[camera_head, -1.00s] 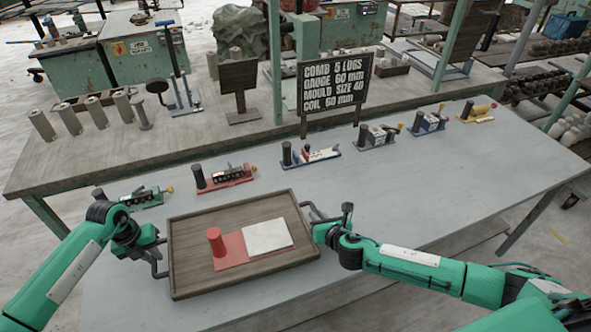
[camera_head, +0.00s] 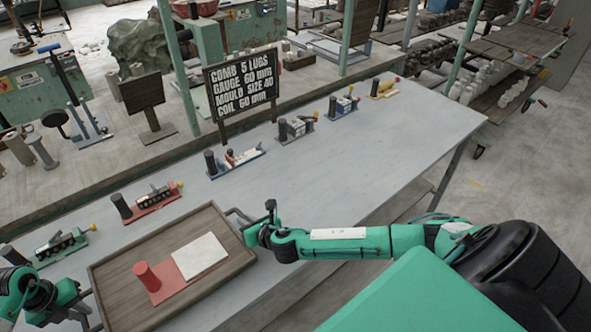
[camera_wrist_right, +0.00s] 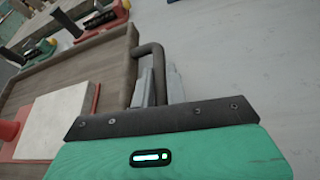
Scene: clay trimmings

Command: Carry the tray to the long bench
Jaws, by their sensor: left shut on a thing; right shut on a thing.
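The brown wooden tray (camera_head: 190,226) is over the front left of the grey-topped bench (camera_head: 350,180); I cannot tell whether it touches the top. It carries a red plate with an upright red post (camera_head: 148,276) and a pale flat slab (camera_head: 200,257). My right gripper (camera_head: 248,225) is shut on the tray's right handle; the right wrist view shows the fingers (camera_wrist_right: 150,88) at this dark handle (camera_wrist_right: 150,55). My left gripper (camera_head: 84,308) is shut at the tray's left side, low in the head view, its fingers partly hard to see.
A row of small devices, including a green one (camera_head: 60,246), a red one (camera_head: 150,203) and a blue one (camera_head: 235,162), stands along the bench's back. A black lettered sign (camera_head: 241,82) stands behind them. The bench's right part is clear. Shelves (camera_head: 515,50) stand far right.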

